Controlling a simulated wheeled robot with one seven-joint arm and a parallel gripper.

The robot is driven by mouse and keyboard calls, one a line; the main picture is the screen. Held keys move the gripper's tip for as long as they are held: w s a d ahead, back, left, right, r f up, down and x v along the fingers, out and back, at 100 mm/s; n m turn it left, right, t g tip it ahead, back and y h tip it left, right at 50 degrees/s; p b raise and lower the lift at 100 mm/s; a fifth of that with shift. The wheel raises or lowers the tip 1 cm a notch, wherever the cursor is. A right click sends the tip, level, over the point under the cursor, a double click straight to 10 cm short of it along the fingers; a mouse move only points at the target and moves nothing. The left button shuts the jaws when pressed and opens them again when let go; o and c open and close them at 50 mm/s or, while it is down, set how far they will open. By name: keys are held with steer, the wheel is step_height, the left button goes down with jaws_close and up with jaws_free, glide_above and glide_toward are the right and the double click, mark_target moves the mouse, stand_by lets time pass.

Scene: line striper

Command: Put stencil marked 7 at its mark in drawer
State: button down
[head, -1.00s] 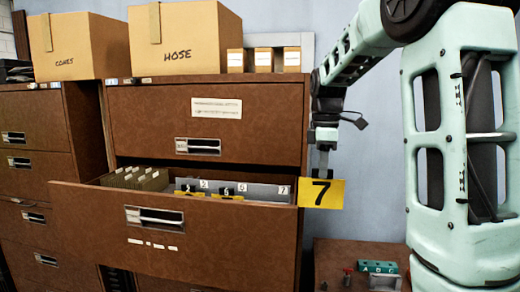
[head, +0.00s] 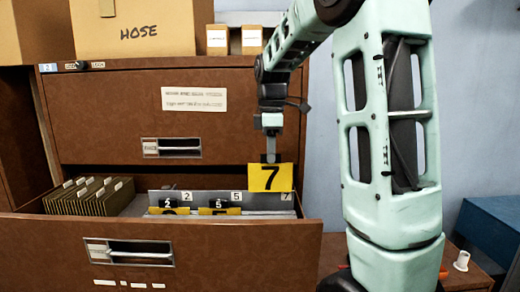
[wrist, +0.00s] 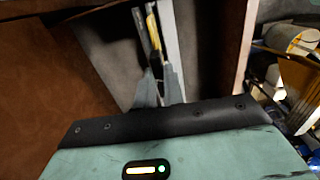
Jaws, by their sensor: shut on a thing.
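The yellow stencil marked 7 (head: 270,178) hangs upright from my gripper (head: 270,158), which is shut on its top edge. It is above the right part of the open drawer (head: 200,252). In the drawer, a grey divider (head: 260,197) carries white tags 2, 5 and 7. The 7 tag (head: 286,196) is at the right end, just right of and below the held stencil. Two yellow stencils with black tabs 2 (head: 168,209) and 5 (head: 219,210) stand at the left and middle. In the wrist view my gripper (wrist: 158,85) is over the drawer.
Green file folders (head: 90,195) fill the drawer's left part. The cabinet (head: 110,115) rises behind the drawer, with a HOSE box (head: 140,28) on top. A blue box (head: 490,225) and a white cup (head: 461,260) are at the right.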

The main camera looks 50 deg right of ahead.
mark_target(271, 172)
steer(key=shift+s+f+b, duration=0.1)
steer(key=shift+f+b, duration=2.3)
steer(key=shift+f, duration=0.5)
steer(key=shift+f+b, duration=2.2)
steer(key=shift+f, duration=1.55)
stand_by(0.4)
steer(key=c, duration=1.4)
jaws_free()
steer(key=shift+o, duration=1.4)
steer(key=shift+r, duration=0.1)
